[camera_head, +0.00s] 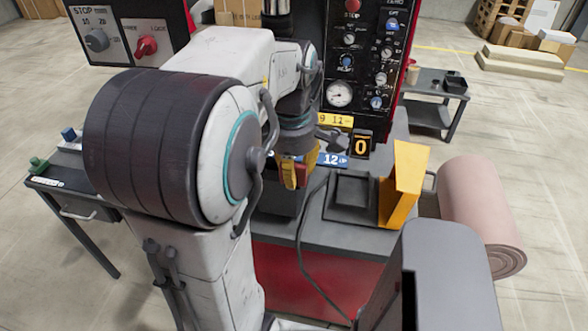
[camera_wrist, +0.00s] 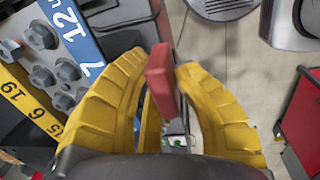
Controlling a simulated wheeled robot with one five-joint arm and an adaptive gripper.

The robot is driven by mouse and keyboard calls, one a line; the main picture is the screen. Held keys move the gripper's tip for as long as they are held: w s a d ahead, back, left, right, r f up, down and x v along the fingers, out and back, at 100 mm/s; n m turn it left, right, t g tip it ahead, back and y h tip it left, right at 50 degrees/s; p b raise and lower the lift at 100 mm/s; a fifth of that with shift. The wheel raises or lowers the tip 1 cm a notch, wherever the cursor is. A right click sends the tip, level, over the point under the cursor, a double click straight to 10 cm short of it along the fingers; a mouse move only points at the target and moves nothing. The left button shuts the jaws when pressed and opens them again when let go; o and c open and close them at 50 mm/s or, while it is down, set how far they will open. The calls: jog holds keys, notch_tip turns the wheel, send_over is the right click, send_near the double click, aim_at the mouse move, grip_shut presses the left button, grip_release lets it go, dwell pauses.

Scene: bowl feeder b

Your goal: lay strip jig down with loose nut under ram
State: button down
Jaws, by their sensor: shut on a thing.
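My gripper (camera_head: 297,170) is shut on a red block (camera_wrist: 162,82), its yellow fingers on either side in the wrist view. Several grey hex nuts (camera_wrist: 68,71) sit between a blue numbered strip (camera_wrist: 72,32) and a yellow numbered strip (camera_wrist: 28,100), left of my gripper. I cannot tell which nut is loose. A dark upright cylinder (camera_head: 277,8), possibly the ram, is mostly hidden behind my arm.
A control panel (camera_head: 357,60) stands behind, with a counter (camera_head: 362,146) showing 0. A dark square recess (camera_head: 352,190) and a yellow upright guard (camera_head: 404,185) are right of my gripper. A pinkish roll (camera_head: 482,215) lies far right. A side table (camera_head: 75,190) stands left.

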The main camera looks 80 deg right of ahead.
jog(key=shift+f, duration=0.15)
jog(key=c, duration=1)
grip_release()
jog(key=r, duration=0.7)
jog(key=a+r, duration=0.1)
jog(key=r, duration=0.3)
jog(key=shift+a+r, duration=0.1)
jog(key=shift+r, duration=0.4)
jog(key=shift+w, duration=0.1)
